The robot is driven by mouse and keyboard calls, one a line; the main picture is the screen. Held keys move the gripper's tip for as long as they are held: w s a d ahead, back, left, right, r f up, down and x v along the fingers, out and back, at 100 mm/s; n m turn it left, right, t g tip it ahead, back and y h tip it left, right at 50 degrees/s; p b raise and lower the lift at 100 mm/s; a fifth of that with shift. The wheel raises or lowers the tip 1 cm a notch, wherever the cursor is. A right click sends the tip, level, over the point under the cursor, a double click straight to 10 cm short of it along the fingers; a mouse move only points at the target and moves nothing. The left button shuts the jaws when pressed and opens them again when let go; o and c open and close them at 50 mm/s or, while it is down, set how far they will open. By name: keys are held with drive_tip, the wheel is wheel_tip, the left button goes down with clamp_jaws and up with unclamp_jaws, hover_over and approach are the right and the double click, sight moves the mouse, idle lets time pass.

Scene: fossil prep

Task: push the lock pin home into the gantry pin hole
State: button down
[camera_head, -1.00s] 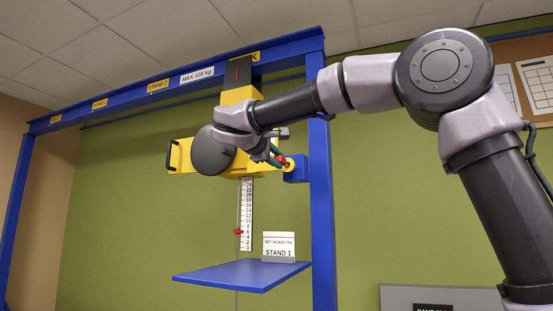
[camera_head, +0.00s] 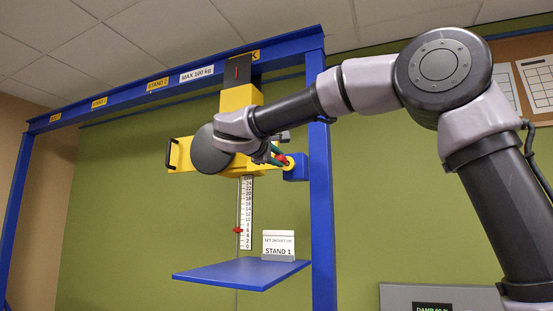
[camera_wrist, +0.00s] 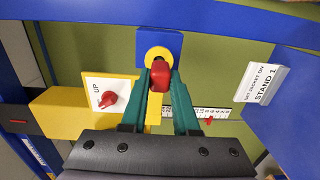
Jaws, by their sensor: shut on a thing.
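The red lock pin (camera_wrist: 160,75) has a rounded knob. In the wrist view it sits between the green fingertips of my gripper (camera_wrist: 160,82), which is shut on it. The yellow ring of the gantry pin hole (camera_wrist: 158,55) is on a blue plate, right by the far end of the knob. The knob covers part of the ring, and the pin's shaft is hidden, so I cannot tell how deep it is. In the head view my gripper (camera_head: 276,155) and the red knob (camera_head: 282,160) are against the yellow collar beside the blue block (camera_head: 296,168) on the post.
A yellow carriage (camera_head: 240,96) hangs from the blue beam (camera_head: 120,95). A white UP plate (camera_wrist: 105,92) with a red lever is left of the pin. A scale strip (camera_head: 246,215), the STAND 1 sign (camera_head: 278,245) and a blue shelf (camera_head: 240,275) are below.

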drive_tip(key=shift+x, duration=1.15)
drive_tip(key=shift+w, duration=0.1)
idle(0.4)
drive_tip(key=c, duration=0.6)
unclamp_jaws()
drive_tip(key=v, duration=0.7)
drive_tip(key=shift+d, duration=0.1)
